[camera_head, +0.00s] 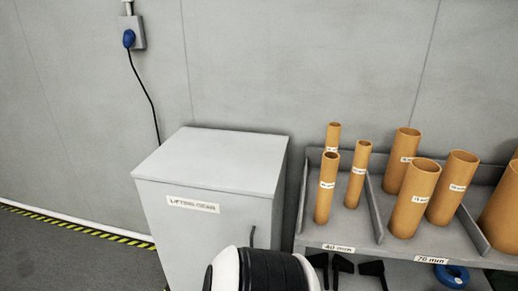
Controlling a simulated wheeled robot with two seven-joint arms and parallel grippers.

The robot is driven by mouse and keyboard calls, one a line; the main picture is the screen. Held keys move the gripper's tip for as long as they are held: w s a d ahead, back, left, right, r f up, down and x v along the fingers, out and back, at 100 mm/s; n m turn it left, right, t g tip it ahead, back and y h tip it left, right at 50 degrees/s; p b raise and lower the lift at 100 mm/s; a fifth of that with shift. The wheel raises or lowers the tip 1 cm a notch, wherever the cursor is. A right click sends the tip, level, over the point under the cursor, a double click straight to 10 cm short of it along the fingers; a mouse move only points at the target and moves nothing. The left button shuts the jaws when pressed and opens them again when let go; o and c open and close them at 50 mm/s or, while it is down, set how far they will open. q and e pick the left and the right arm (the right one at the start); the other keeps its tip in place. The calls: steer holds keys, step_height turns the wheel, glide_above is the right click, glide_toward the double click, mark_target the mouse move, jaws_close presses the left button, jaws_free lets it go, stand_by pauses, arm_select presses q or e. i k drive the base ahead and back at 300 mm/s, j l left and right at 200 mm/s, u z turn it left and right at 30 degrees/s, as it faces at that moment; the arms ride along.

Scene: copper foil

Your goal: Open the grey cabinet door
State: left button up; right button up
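The grey cabinet (215,158) stands against the wall near the middle of the view. Its front door (190,235) carries a white label (193,204) that reads "LIFTING GEAR". The door looks closed, flush with the cabinet body. A thin dark upright handle (253,236) shows near the door's right edge. A white and black link of one of my arms covers the lower part of the handle and of the door. I cannot tell whether it touches them. Neither of my grippers is in view.
A grey shelf unit (345,238) with several orange tubes (412,200) stands close on the cabinet's right. Dark tools and a blue ring (451,275) show beneath. A socket with a blue plug (128,38) and cable is on the wall. Floor (60,255) left of the cabinet is clear.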

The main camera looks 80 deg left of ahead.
mark_target(189, 227)
steer(key=u, duration=3.25)
